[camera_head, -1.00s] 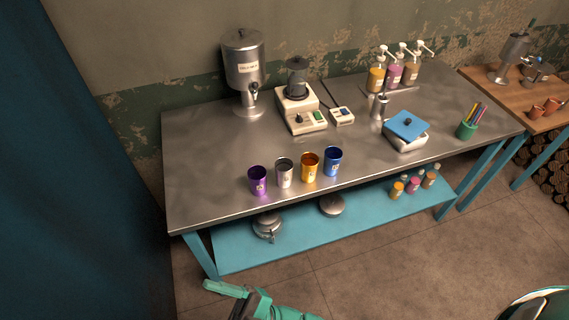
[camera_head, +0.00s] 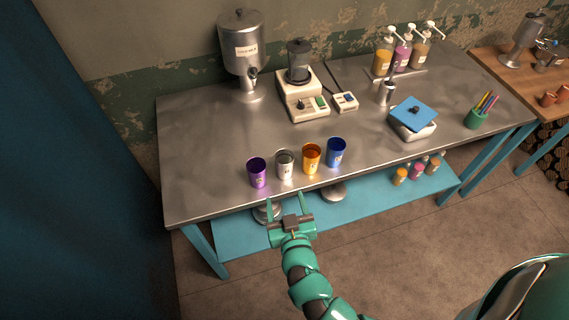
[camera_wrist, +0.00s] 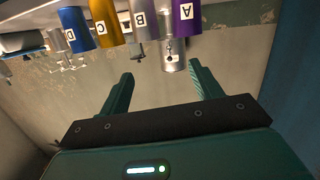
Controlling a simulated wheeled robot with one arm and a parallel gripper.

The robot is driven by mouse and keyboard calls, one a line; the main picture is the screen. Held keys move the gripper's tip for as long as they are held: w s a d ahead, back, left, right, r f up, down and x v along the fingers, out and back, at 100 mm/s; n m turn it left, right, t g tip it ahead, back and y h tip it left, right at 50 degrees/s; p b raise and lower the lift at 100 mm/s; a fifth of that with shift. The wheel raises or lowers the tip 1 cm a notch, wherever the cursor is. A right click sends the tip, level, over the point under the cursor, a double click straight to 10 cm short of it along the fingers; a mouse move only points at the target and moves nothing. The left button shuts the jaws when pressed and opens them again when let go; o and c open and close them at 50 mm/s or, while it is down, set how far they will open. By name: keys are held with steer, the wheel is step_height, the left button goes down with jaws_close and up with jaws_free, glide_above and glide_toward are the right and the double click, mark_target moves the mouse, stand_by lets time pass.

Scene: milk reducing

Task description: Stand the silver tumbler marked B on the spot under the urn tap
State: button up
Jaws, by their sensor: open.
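The silver tumbler marked B (camera_head: 285,165) stands upright near the front edge of the steel table, between a purple tumbler (camera_head: 257,173) and an orange one (camera_head: 311,158). In the wrist view the silver tumbler (camera_wrist: 143,24) shows its B label. The urn (camera_head: 242,50) stands at the back left, with its tap (camera_head: 252,76) at the front above a round base (camera_head: 252,95). My gripper (camera_head: 287,206) is open and empty, in front of the table edge, just short of the silver tumbler. Its two fingers (camera_wrist: 160,82) are spread in the wrist view.
A blue tumbler (camera_head: 337,152) stands right of the orange one, close in the row. A blender-like machine (camera_head: 302,97) stands right of the urn. The steel table (camera_head: 200,140) is clear between the tumblers and urn. A blue shelf (camera_head: 355,205) lies below.

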mark_target(286, 166)
steer(key=shift+m+h, duration=0.4)
steer(key=shift+m, duration=0.4)
steer(key=b+x, duration=0.2)
steer(key=x, duration=0.1)
steer(key=d+b+x, duration=0.1)
steer(key=b+x, duration=0.2)
steer(key=x, duration=0.1)
steer(key=f+b+x, duration=0.1)
steer(key=b+x, duration=0.1)
steer(key=x, duration=0.2)
steer(key=shift+d+f+b, duration=0.1)
steer(key=shift+d+b, duration=0.2)
steer(key=shift+b, duration=0.1)
steer(key=shift+p+x, duration=1.1)
steer(key=shift+x, duration=1.4)
steer(key=shift+w+f+g, duration=0.15)
steer(key=shift+w+g, duration=0.15)
steer(key=shift+w, duration=0.45)
steer(key=c, duration=0.8)
